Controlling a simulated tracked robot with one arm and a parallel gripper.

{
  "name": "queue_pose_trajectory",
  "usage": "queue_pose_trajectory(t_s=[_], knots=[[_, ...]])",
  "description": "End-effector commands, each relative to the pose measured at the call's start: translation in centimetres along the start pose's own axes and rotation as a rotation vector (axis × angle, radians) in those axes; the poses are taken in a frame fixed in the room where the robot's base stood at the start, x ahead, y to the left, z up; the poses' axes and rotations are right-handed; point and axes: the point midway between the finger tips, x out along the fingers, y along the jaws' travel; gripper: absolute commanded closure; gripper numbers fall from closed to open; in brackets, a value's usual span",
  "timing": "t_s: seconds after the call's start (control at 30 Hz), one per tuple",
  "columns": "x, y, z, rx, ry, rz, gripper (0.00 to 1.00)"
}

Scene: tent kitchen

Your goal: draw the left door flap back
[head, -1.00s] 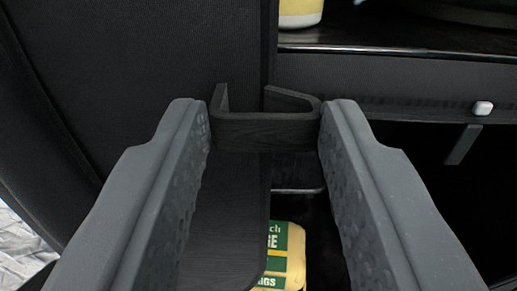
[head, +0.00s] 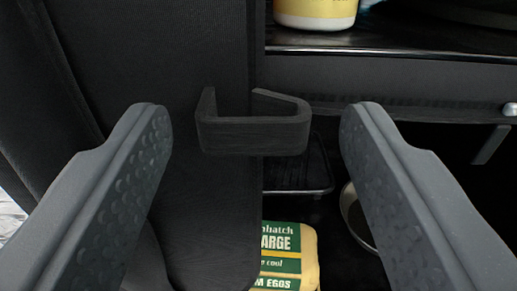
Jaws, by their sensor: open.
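The left door flap (head: 140,60) is dark fabric at the left of the head view. A black bracket-shaped handle (head: 254,136) stands out from near its right edge. My gripper (head: 256,125) is open, with one finger on each side of the handle. Gaps show between both fingers and the handle, so neither touches it. The flap's lower part is partly hidden by the left finger.
Right of the flap is an open cupboard. A yellow and white container (head: 316,12) stands on its upper shelf (head: 400,42). Below are an egg box (head: 287,255), a dark rack (head: 300,172) and a partly hidden round bowl (head: 354,215). A small white knob (head: 510,109) is at the right.

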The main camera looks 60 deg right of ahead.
Motion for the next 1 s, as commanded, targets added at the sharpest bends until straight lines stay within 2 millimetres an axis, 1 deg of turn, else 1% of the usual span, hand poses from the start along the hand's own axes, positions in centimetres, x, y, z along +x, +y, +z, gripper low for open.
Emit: queue_pose_trajectory(t_s=[0.13, 0.27, 0.5, 0.6, 0.7, 0.83, 1.0], knots=[[-0.9, -0.1, -0.1, 0.0, 0.0, -0.004, 0.45], [-2.9, -0.2, -0.2, 0.001, -0.001, -0.007, 0.45], [-7.9, -0.1, -0.1, 0.0, 0.001, -0.005, 0.45], [-9.9, -0.1, -0.1, -0.001, 0.001, -0.005, 0.45], [-11.4, 0.0, 0.0, -0.001, -0.001, -0.003, 0.45], [-12.9, -0.2, 0.1, 0.001, -0.002, -0.003, 0.45], [-13.7, -0.1, 0.1, 0.001, -0.002, -0.001, 0.45]])
